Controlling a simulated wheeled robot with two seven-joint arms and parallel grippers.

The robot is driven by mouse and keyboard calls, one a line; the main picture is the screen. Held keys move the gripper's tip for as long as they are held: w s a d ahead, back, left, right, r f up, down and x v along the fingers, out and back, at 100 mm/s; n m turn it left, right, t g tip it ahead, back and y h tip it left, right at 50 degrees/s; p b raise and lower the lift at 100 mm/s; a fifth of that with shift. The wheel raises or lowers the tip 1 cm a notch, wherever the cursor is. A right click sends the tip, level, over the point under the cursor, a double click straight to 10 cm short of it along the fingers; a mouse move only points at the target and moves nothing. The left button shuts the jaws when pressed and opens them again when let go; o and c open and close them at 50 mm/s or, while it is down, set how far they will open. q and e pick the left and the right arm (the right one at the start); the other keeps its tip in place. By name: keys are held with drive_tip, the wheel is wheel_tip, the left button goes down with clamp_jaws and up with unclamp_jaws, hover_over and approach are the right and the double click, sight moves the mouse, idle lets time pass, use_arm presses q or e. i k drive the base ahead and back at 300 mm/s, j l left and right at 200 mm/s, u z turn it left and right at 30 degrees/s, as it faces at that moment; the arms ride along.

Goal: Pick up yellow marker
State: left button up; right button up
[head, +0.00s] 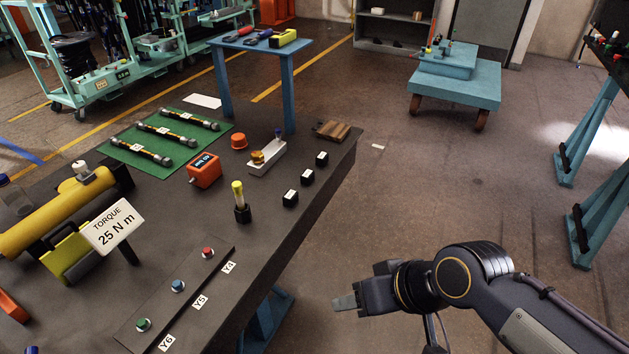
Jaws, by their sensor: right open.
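The yellow marker (238,195) stands upright in a small black holder (242,215) on the dark workbench, near its right edge. My right gripper (345,303) comes in from the lower right and is off the bench's right side, over the floor, to the right of and nearer than the marker. Its fingertips point left, and nothing shows between them. My left gripper is not in view.
A torque sign (112,226) and a yellow cylinder (50,215) stand at the left. Red, blue and green buttons line a front panel (190,290). Small black blocks (306,176), an orange device (204,170) and hoses on a green mat (187,159) lie farther back.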

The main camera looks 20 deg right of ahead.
sight(237, 186)
drive_tip(key=l+z, duration=0.2)
drive_tip(key=i+l+u, duration=0.15)
drive_tip(key=l, duration=0.2)
drive_tip(key=i+l+u, duration=0.2)
drive_tip(key=l, duration=0.2)
drive_tip(key=i+l+u, duration=0.15)
drive_tip(key=l, duration=0.3)
drive_tip(key=i+l+u, duration=0.2)
drive_tip(key=l, duration=0.2)
drive_tip(key=i+l+u, duration=0.15)
drive_tip(key=l, duration=0.3)
drive_tip(key=l+u, duration=0.2)
drive_tip(key=l, duration=0.3)
drive_tip(key=i, duration=0.05)
